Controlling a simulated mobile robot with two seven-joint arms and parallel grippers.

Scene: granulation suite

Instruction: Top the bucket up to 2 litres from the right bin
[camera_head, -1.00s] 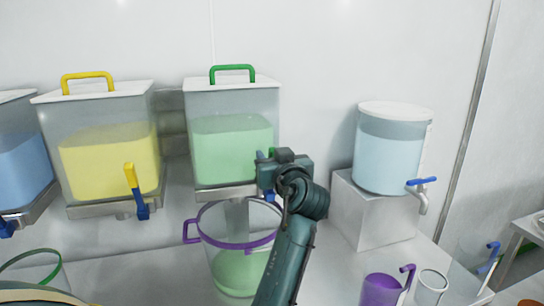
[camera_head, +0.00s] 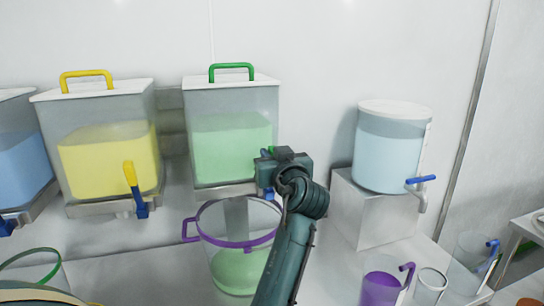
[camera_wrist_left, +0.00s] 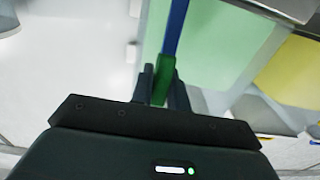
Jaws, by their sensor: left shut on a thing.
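The right bin (camera_head: 233,150) is clear with a white lid and a green handle on top, and holds pale green material. My left gripper (camera_wrist_left: 160,82) is shut on the green grip (camera_wrist_left: 163,80) of that bin's blue lever (camera_wrist_left: 175,28), at the bin's lower front right corner. In the head view my left gripper (camera_head: 278,168) hides most of the lever. The bucket (camera_head: 232,268), clear with a purple rim and side handle, stands under the bin and holds green material in its lower part. A pale vertical strip shows below the bin outlet. My right gripper is not in view.
A yellow bin (camera_head: 108,160) and a blue bin (camera_head: 22,160) stand to the left. A water-coloured drum (camera_head: 388,150) with a blue tap sits on a block at right. A purple jug (camera_head: 380,288) and clear cups stand at front right.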

